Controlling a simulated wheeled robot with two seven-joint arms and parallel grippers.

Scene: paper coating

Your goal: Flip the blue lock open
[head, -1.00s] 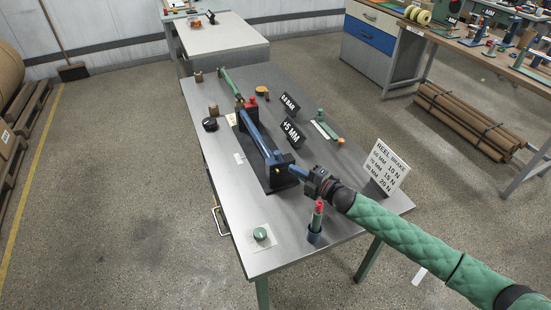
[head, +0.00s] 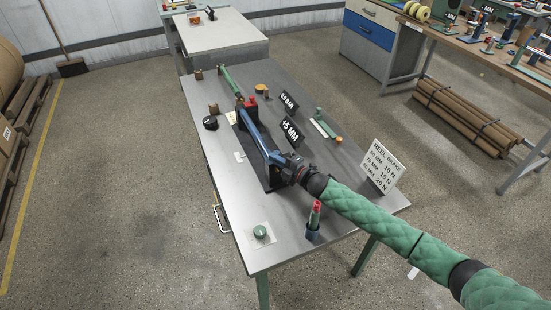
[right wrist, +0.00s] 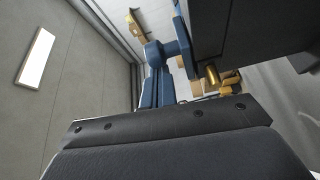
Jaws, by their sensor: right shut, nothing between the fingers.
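A long blue device (head: 252,133) is fixed on a black base on the metal table. Its near end is a blue upright bracket, and I cannot tell which part is the lock. My right gripper (head: 288,173) is shut and empty at the near right end of the blue device. It hides part of that end, and I cannot tell whether it touches. My left gripper is not in view.
A green-and-red tool stands in a dark cup (head: 312,236) just below my right arm. A green knob (head: 260,232) sits near the front edge. Black "+5 MM" (head: 291,131) and white "REEL BRAKE" (head: 382,166) signs stand to the right.

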